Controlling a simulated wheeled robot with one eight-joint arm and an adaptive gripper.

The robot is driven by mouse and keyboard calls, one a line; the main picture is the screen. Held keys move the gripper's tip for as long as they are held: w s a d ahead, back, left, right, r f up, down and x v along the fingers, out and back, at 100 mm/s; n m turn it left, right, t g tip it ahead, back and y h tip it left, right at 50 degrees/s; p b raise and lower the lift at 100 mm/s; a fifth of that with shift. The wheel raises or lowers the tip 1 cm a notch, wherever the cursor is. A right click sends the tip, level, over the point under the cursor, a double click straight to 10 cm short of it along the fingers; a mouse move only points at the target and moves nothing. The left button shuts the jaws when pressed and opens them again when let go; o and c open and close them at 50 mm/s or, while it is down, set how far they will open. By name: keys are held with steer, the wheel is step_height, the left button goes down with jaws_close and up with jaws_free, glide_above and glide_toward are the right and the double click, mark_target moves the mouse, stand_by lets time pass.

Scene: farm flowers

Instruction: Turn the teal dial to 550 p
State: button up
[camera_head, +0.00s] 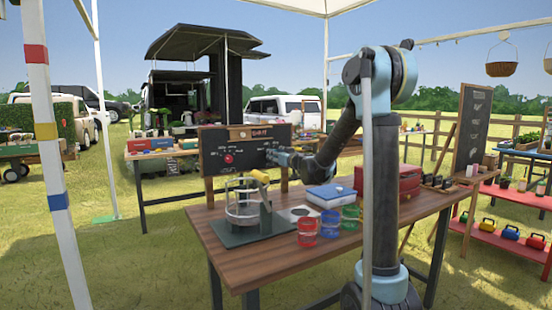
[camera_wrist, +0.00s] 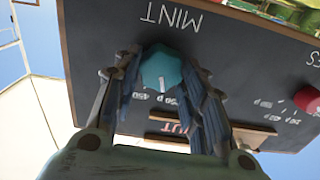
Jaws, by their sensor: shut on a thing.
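The teal dial (camera_wrist: 161,66) sits on a black chalkboard panel (camera_wrist: 100,30), beside the chalked word MINT. The wrist view shows the panel upside down. A white mark on the dial faces chalked price figures along its lower side in that view; part of them is covered and I cannot read the exact setting. My gripper (camera_wrist: 160,75) is shut on the dial, one finger on each side.
A red dial (camera_wrist: 307,99) is on the same panel, also visible in the head view (camera_head: 228,158). The wooden table (camera_head: 270,262) in front holds a press-like stand (camera_head: 243,205), colored cups (camera_head: 330,223), a blue book-like box (camera_head: 331,195) and a red box (camera_head: 388,180).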

steer(key=m, duration=1.2)
steer(key=shift+w+d+m, duration=0.25)
steer(key=shift+d+m, duration=0.1)
steer(key=shift+m, duration=0.05)
steer(key=shift+f+m, duration=0.15)
steer(key=shift+m, duration=1.35)
steer(key=shift+s, duration=0.1)
steer(key=o, duration=1.1)
steer(key=shift+f, duration=0.1)
steer(key=shift+c, duration=0.2)
